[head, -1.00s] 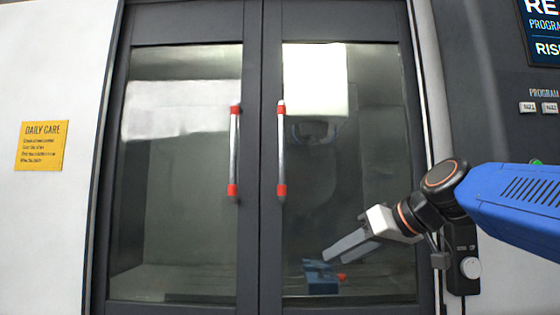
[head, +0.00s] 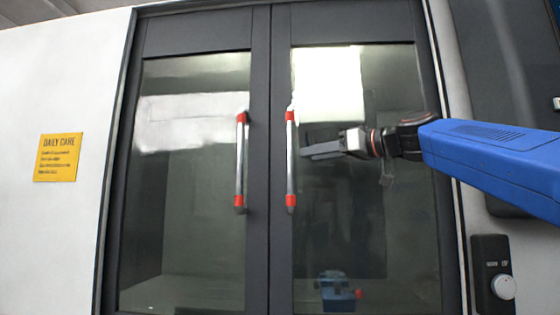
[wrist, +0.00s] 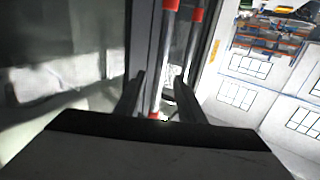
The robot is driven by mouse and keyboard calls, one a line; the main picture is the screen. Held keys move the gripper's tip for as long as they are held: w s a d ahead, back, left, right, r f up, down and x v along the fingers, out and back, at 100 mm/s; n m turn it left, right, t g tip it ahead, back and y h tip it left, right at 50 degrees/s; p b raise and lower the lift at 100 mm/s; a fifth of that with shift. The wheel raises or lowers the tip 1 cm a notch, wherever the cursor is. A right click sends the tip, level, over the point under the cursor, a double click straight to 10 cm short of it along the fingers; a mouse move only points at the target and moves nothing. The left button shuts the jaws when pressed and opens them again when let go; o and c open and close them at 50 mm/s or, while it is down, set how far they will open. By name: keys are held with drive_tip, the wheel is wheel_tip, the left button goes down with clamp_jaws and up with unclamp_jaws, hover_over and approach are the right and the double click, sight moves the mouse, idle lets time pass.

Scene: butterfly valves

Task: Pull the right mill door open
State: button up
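The right mill door (head: 281,240) is shut, with a dark frame and a glass pane. Its upright silver handle (head: 291,160) with red end bands stands beside the centre seam. My gripper (head: 304,153) is level with the handle's middle, just to its right, fingers pointing left. In the wrist view my gripper (wrist: 158,100) has its fingers spread apart, with a silver bar (wrist: 165,55) with a red band showing in and beyond the gap. A second bar shows beside it there. I cannot tell whether a finger touches the handle.
The left door (head: 257,240) is also shut, with a matching handle (head: 240,160) close by. A yellow "DAILY CARE" sign (head: 58,157) is on the left wall. A control box with a knob (head: 502,287) is at lower right. A blue object (head: 338,290) shows in the right pane.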

sight(280, 159)
drive_tip(key=x, duration=1.2)
drive_tip(key=shift+w+a, duration=0.15)
drive_tip(key=shift+a, duration=0.15)
clamp_jaws()
